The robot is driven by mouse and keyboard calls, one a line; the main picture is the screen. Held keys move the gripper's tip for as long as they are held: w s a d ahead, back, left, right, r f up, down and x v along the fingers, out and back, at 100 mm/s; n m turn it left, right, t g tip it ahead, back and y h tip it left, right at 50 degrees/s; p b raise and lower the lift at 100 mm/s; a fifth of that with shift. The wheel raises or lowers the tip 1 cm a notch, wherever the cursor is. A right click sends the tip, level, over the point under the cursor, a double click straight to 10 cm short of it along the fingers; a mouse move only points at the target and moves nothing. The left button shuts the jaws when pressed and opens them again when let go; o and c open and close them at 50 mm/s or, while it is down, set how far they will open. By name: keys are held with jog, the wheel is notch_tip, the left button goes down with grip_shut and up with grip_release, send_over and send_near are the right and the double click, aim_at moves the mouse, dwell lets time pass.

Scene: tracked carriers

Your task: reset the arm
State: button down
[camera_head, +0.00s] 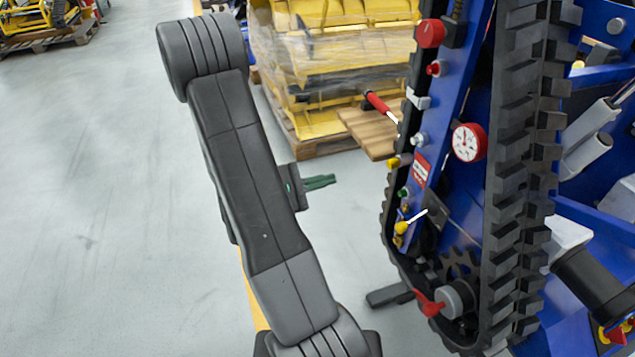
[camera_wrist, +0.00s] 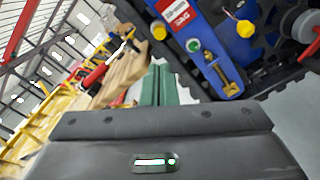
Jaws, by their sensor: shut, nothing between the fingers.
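My gripper (camera_head: 320,182) has green fingers. In the head view it points right, toward the blue tracked carrier (camera_head: 452,130), with a clear gap between them. The fingers lie together with nothing between them. In the wrist view the gripper (camera_wrist: 161,72) shows its green fingers side by side, past the dark gripper body. My grey and black arm crosses the left middle of the head view, bent, and hides part of the gripper's base. The carrier also shows in the wrist view (camera_wrist: 215,30).
The carrier's panel has a red knob (camera_head: 430,33), a gauge (camera_head: 468,142), a yellow knob (camera_head: 401,228) and a red lever (camera_head: 428,303).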

jog(key=shift+v, duration=0.8)
jog(key=shift+d, duration=0.1)
jog(key=shift+x, duration=6.6)
send_near(389, 166)
jog(key=p+x, duration=0.1)
jog(key=x, duration=0.5)
jog(key=shift+w+d, duration=0.25)
jog(key=shift+d, duration=0.1)
jog(key=shift+s+d, duration=0.1)
